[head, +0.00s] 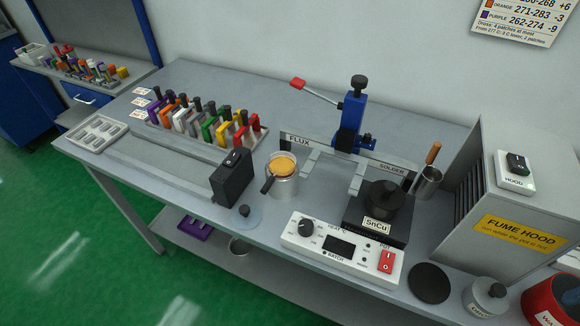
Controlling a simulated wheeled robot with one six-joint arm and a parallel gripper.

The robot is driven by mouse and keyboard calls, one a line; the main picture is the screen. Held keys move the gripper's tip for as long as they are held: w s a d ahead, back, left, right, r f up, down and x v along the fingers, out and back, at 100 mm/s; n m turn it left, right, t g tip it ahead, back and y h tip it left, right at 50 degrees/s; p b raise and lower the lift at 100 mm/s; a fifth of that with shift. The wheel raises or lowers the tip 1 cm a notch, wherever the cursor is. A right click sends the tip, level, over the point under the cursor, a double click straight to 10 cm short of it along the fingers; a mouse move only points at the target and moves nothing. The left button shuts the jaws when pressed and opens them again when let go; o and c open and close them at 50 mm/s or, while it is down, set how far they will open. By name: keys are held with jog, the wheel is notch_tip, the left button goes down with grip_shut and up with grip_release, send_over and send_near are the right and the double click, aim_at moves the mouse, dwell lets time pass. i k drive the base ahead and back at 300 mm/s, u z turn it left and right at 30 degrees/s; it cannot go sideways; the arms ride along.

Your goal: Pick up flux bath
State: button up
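The flux bath (284,185) is a round metal cup with amber liquid at its top, standing upright on the grey bench. A dark handle (267,184) sticks out at its front left. It stands just below the FLUX end of a labelled rail (300,142). A clear round lid with a dark knob (245,213) lies on the bench to its front left. My gripper does not show in the head view.
A black box with a switch (232,178) stands close left of the bath. The SnCu solder pot (383,208), white control box (342,247) and blue lever press (352,115) are to the right. The fume hood (540,180) stands at far right.

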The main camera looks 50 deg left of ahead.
aim_at(274, 175)
jog(key=k, duration=1.2)
jog(key=u, duration=1.95)
jog(key=i, duration=0.5)
